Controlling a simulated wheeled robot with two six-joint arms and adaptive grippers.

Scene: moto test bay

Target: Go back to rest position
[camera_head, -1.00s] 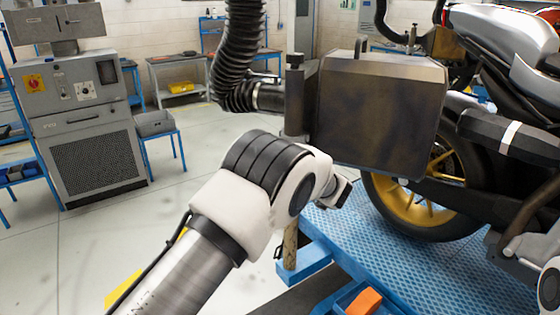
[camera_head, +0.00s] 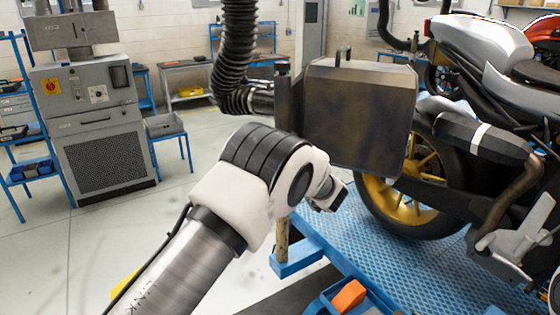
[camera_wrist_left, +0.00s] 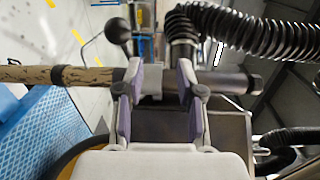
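My left arm reaches in from the lower left in the head view. Its gripper (camera_head: 330,190) is partly hidden behind its own white wrist, in front of the dark metal box (camera_head: 358,115). In the left wrist view the gripper's two fingers (camera_wrist_left: 160,92) stand apart with a clear gap. An upright post (camera_head: 283,105) stands at the box's left side; it runs across the left wrist view (camera_wrist_left: 225,84) beyond the fingers. I cannot tell how near it is. My right gripper is not in view.
A ribbed black hose (camera_head: 236,55) joins the post. A motorcycle (camera_head: 480,130) stands on the blue platform (camera_head: 345,225) to the right. A blue tray with an orange item (camera_head: 349,297) is at the bottom. A grey cabinet (camera_head: 98,125) is at left. Open floor lies between.

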